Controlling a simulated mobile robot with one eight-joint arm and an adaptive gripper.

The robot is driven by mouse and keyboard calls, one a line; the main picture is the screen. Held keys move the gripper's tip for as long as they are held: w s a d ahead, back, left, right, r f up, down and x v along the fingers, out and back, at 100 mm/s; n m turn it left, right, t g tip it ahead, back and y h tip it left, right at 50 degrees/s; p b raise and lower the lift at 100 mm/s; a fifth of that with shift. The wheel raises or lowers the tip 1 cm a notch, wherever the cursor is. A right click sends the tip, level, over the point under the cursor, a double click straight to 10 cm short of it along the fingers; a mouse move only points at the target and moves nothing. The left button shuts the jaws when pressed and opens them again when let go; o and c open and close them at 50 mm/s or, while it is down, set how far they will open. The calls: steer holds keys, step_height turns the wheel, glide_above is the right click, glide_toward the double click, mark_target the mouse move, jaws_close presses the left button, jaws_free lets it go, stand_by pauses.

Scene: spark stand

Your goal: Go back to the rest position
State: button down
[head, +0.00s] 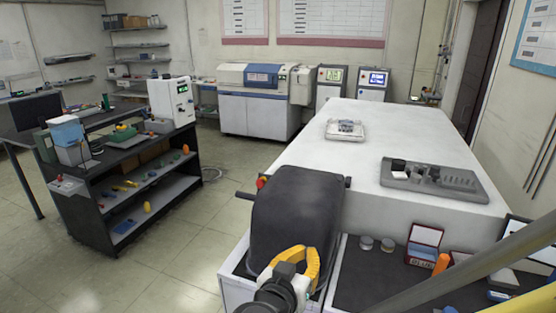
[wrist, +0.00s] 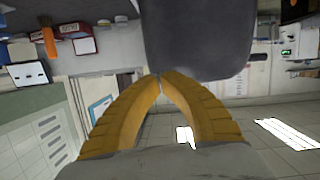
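My gripper (head: 302,262) has yellow fingers and is low in the middle of the head view, in front of a dark grey rounded block-like thing (head: 298,215). In the wrist view the two fingertips of my gripper (wrist: 160,75) meet, with nothing seen between them. The dark thing (wrist: 198,38) fills the top middle of the wrist view, just beyond the tips. I cannot tell whether they touch it.
A white bench (head: 420,130) bears a clear tray (head: 345,136) and a grey holder (head: 450,185). A red-and-white box (head: 422,243) and an orange item (head: 441,263) lie on the lower dark surface at right. A black shelf unit (head: 92,215) stands left, with open floor (head: 185,255) between.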

steer(key=s+d+f+n+g+y, duration=0.25)
steer(key=s+d+g, duration=0.2)
steer(key=d, duration=0.55)
steer(key=s+d+n+g+y+b, duration=0.1)
steer(key=s+d+g+y, duration=0.1)
steer(key=s, duration=0.7)
steer(key=shift+y+b, duration=0.35)
steer(key=shift+y, duration=0.5)
steer(key=shift+w+n, duration=0.1)
steer(key=shift+n, duration=0.15)
